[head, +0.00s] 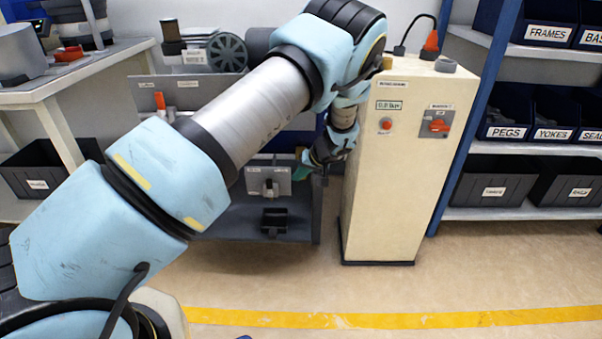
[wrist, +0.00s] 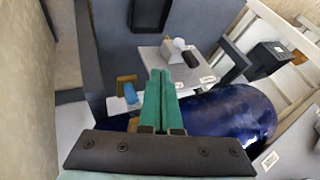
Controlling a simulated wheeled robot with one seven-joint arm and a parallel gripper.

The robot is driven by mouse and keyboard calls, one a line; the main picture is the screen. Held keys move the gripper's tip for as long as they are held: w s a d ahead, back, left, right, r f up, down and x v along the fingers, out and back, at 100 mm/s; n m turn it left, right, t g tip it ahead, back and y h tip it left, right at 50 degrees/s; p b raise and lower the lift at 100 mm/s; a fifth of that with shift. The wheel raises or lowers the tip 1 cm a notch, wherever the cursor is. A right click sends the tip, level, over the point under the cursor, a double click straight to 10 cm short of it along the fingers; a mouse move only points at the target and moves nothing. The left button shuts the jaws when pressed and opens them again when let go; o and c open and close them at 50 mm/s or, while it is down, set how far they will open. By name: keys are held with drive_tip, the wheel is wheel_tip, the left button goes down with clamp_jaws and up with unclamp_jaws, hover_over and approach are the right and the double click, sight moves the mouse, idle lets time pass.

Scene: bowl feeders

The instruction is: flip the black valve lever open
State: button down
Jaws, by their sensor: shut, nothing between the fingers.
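In the wrist view, the black valve lever (wrist: 191,59) shows as a short dark handle on a pale valve body (wrist: 174,50), fixed to a light grey plate (wrist: 155,57). In the head view, the same plate (head: 254,187) seems to be the panel low on the dark stand; the lever is too small there to tell its position. My gripper (wrist: 160,75) has green fingers pressed together with nothing between them. In the head view, my gripper (head: 303,168) is just right of the plate. The fingertips appear near the plate's edge, apart from the lever; contact cannot be told.
A glossy dark blue rounded body (wrist: 235,115) lies beside my fingers, with a blue handle (wrist: 130,93) on the other side. A cream cabinet (head: 385,200) stands close right of my gripper. A black bin (head: 273,222) sits below the plate. Floor in front is clear.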

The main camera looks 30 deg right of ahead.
sight(273, 187)
drive_tip(key=w+a+f, duration=0.1)
drive_tip(key=w+f, duration=0.1)
drive_tip(key=w+a+f, duration=0.2)
drive_tip(key=shift+a, duration=0.25)
drive_tip(key=shift+w+a, duration=0.35)
drive_tip(key=shift+a, duration=0.25)
